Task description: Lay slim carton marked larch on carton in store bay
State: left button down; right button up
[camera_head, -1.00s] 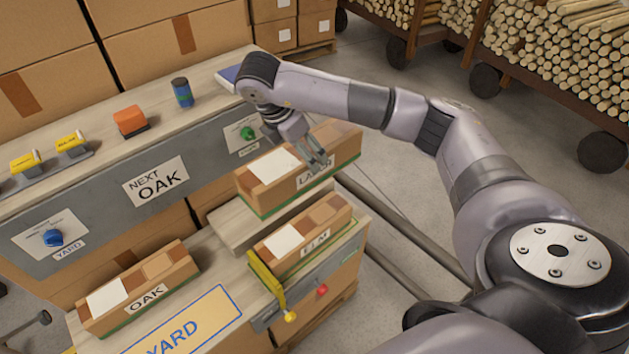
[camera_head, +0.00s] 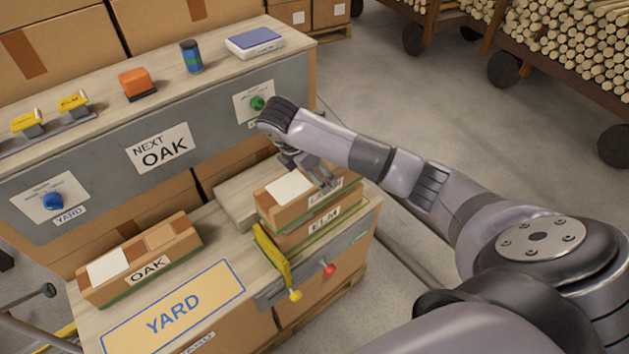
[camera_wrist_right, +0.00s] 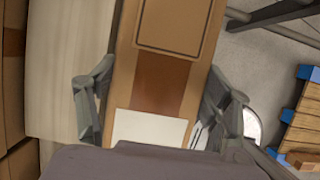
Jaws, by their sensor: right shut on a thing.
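The slim larch carton (camera_head: 276,210), brown with a white label and green lower edge, is at the right end of the bench. It is directly over the ELM carton (camera_head: 292,241), lined up with it. I cannot tell whether the two touch fully. My right gripper (camera_head: 316,176) is shut on the larch carton from above. In the right wrist view its fingers (camera_wrist_right: 152,105) lie along both long sides of the carton (camera_wrist_right: 165,80). The larch lettering is partly covered by the gripper. My left gripper is out of view.
A yellow bar (camera_head: 271,254) stands at the ELM carton's near left edge. Behind is a grey panel (camera_head: 95,180) reading NEXT OAK.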

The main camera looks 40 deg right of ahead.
notch_tip(320, 180, down, 3)
jog(key=shift+r, duration=0.2)
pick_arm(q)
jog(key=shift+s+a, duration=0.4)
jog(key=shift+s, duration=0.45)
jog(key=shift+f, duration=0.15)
pick_arm(e)
jog(key=shift+f, duration=0.2)
jog(key=o, duration=1.5)
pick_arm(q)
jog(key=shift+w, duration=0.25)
